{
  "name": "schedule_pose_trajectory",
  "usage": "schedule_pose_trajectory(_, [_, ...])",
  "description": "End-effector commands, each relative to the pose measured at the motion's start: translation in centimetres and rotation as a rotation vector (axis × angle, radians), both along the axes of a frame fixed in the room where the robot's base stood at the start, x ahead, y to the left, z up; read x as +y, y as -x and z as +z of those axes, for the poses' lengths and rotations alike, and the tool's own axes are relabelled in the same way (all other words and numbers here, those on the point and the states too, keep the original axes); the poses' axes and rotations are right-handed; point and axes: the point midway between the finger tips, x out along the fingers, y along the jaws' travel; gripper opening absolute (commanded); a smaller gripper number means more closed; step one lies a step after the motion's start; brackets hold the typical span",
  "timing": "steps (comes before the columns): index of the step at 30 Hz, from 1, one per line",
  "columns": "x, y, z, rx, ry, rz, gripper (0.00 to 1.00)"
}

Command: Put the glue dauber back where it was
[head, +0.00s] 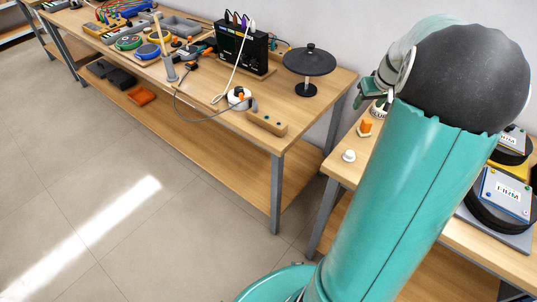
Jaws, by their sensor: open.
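I cannot clearly pick out the glue dauber in the head view. A small white-and-dark pot-like item (379,108) stands at the back of the right table, partly hidden by my arm; I cannot tell what it holds. What shows of my gripper (374,92) is just above that item, beside the dark rounded part of my arm. It is open, with no held object visible. My large teal arm hides much of the right table. An orange piece (365,127) and a white knob-like piece (348,156) stand on that table's left end.
The left table (325,88) carries a black disc on a stand (309,65), a black box with cables (243,48), a wooden block (267,122) and tools. Labelled devices (504,193) stand at right. A narrow gap separates the tables. The floor at left is clear.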

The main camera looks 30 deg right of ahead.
Motion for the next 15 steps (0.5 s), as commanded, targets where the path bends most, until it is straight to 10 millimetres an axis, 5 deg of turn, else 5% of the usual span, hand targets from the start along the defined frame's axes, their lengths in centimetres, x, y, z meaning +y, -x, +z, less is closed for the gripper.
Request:
schedule_pose_trajectory(3, [7.3, -2.1, 3.2, 0.005, 0.022, 0.063, 0.57])
schedule_pose_trajectory(7, [15.6, -2.5, 6.0, 0.005, 0.040, 0.118, 0.57])
schedule_pose_trajectory(15, [30.5, 1.2, 9.3, -0.025, 0.055, 0.220, 0.57])
